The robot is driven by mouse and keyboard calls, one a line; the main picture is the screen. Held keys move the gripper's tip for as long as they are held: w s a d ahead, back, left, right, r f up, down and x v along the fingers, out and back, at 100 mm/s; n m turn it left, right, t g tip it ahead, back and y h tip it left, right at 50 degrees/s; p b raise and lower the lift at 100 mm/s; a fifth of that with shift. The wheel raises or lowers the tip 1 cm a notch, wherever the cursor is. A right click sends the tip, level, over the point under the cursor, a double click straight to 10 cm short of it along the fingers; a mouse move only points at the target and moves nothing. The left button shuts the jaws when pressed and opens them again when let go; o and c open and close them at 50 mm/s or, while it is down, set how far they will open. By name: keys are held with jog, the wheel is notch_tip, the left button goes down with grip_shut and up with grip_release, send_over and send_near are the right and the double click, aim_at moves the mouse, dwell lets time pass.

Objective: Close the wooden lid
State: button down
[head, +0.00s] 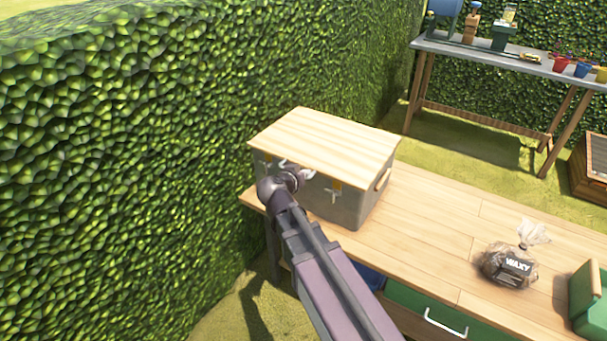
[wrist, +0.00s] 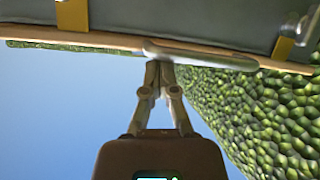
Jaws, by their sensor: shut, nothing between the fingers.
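The wooden lid (head: 325,138) lies flat on top of a grey box (head: 345,208) in the head view, with no clear gap along its front edge. In the wrist view the lid's edge (wrist: 100,38) runs across the top, next to the grey box wall (wrist: 190,18) with its yellow straps. A metal handle (wrist: 200,57) sits at the lid's front edge. My gripper (wrist: 160,65) is shut and empty, its fingertips at the handle; I cannot tell whether they touch it. In the head view my gripper (head: 300,175) is at the box's front and partly hidden by my arm.
The box stands at the left end of a wooden counter (head: 440,220) beside a tall hedge (head: 150,130). A bag marked WAXY (head: 508,266) and a green container (head: 586,300) are at the right. A worktable (head: 490,56) with pots stands behind.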

jog(key=shift+s+d+f+b, duration=0.1)
jog(key=shift+s+f+b, duration=0.3)
jog(key=shift+f, duration=0.2)
jog(key=shift+s+f, duration=0.1)
jog(key=shift+s, duration=0.05)
jog(key=shift+w+r+p, duration=0.4)
jog(key=shift+r+p, duration=0.4)
jog(key=r+p, duration=0.1)
jog(key=w+r+p, duration=0.1)
jog(key=r+p, duration=0.1)
jog(key=shift+w+a+r, duration=0.15)
jog(key=shift+a+r, duration=0.1)
jog(key=s+a+f+b, duration=0.1)
jog(key=s+a, duration=0.4)
jog(key=s, duration=0.3)
jog(key=shift+s+f, duration=0.2)
